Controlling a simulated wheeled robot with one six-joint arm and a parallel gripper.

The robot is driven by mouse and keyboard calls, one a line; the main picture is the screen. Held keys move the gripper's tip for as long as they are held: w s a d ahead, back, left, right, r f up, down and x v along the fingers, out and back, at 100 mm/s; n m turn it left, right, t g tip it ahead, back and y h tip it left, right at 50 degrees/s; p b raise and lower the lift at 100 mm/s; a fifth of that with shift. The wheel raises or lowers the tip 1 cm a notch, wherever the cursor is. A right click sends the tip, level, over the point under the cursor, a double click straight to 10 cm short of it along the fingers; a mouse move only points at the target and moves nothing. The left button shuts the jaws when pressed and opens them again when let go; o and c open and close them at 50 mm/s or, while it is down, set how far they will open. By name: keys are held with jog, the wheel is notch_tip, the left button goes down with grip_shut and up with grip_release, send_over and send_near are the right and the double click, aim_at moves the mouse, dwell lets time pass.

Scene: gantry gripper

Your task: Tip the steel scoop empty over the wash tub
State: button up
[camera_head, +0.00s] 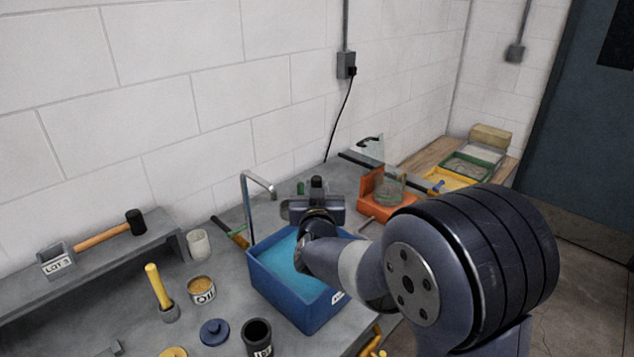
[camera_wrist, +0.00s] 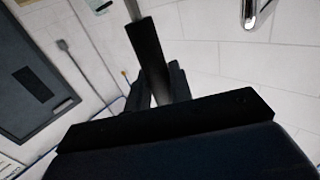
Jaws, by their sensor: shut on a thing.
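The blue wash tub (camera_head: 277,300) stands on the grey bench with light blue water in it. My gripper (camera_head: 317,184) is above the tub's back part, near the tap. In the wrist view my gripper (camera_wrist: 160,88) is shut on a black handle (camera_wrist: 147,48) with a grey metal shaft (camera_wrist: 132,9) running out of the top of the picture. I take this as the steel scoop. Its bowl is not clearly seen in either view, so I cannot tell its tilt or what it holds.
A steel tap (camera_head: 258,184) stands behind the tub; its spout also shows in the wrist view (camera_wrist: 249,14). An orange holder (camera_head: 371,203) is to the right. A jar (camera_head: 199,244), an oil tin (camera_head: 202,290) and a blue lid (camera_head: 214,332) stand left of the tub.

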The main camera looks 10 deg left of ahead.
notch_tip(320, 180, down, 4)
jog(key=shift+f+b, duration=0.1)
jog(key=shift+b, duration=1.1)
jog(key=shift+d+f+b, duration=0.15)
jog(key=shift+d+b, duration=0.05)
jog(key=shift+b, duration=0.35)
jog(key=shift+s+d+f+m+t+h+b, duration=0.15)
jog(key=shift+d+m+t+b, duration=0.1)
jog(key=shift+d+m+b, duration=0.9)
jog(key=shift+s+d+f+m+t+h+b, duration=0.1)
jog(key=shift+d+f+m+t+b, duration=0.35)
jog(key=shift+b, duration=1.2)
jog(key=shift+s+d+r+m+t+h+b, duration=0.1)
jog(key=shift+d+m+b, duration=0.8)
jog(key=shift+m+b, duration=0.4)
jog(key=shift+s+d+f+m+t+h+b, duration=0.15)
jog(key=shift+d+f+m+b, duration=0.35)
jog(key=shift+b, duration=1.2)
jog(key=shift+d+f+m+t+h+b, duration=0.15)
jog(key=shift+d+m+b, duration=0.65)
jog(key=shift+b, duration=0.85)
jog(key=shift+d+f+m+b, duration=0.25)
jog(key=shift+m+b, duration=0.25)
jog(key=shift+b, duration=0.45)
